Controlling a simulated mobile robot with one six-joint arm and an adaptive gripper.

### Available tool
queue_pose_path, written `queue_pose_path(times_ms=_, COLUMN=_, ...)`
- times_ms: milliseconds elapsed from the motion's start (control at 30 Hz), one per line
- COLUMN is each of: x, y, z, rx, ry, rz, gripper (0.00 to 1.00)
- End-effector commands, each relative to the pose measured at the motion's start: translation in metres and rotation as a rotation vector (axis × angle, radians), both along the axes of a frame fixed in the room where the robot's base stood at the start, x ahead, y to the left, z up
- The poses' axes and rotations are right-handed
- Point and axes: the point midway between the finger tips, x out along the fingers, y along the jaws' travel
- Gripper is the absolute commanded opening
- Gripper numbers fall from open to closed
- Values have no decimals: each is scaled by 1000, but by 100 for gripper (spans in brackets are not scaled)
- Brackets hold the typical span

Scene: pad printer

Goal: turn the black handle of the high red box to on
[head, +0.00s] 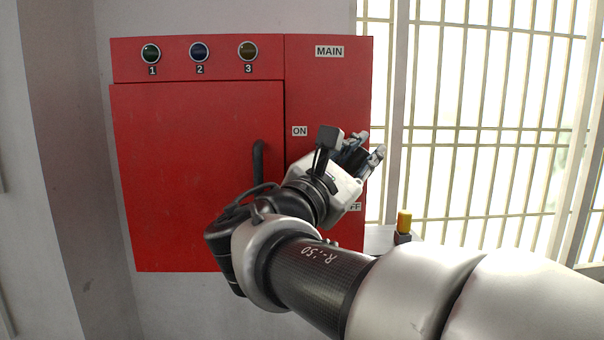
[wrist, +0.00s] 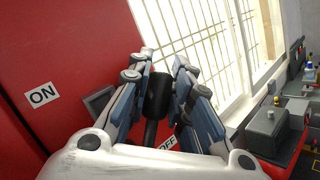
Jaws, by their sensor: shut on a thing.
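The high red box (head: 200,180) hangs on the wall in the head view, with a MAIN panel on its right side. Its ON label (head: 299,131) is to the left of my gripper (head: 369,147), and its OFF label (head: 355,207) is partly hidden behind my arm. In the wrist view the black handle (wrist: 158,96) stands between the two fingers of my gripper (wrist: 160,75), which is shut on it. The OFF label (wrist: 167,143) shows close by the handle's lower part, and the ON label (wrist: 41,95) is off to the left. The handle's pivot is hidden.
A black door pull (head: 258,160) is on the box's door, near my wrist. Three round buttons (head: 199,52) line the top. A barred window (head: 480,120) is at right. A yellow-topped item (head: 404,222) stands below it. The wrist view shows a cluttered bench (wrist: 270,130).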

Motion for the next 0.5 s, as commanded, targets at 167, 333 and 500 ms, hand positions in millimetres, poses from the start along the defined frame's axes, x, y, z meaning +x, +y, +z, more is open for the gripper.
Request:
queue_pose_path(times_ms=167, x=0, y=3, z=3, rx=-44, ry=0, rz=-2, gripper=0)
queue_pose_path(times_ms=333, x=0, y=3, z=3, rx=-41, ry=0, rz=-1, gripper=0)
queue_pose_path(times_ms=500, x=0, y=3, z=3, rx=-40, ry=0, rz=-1, gripper=29)
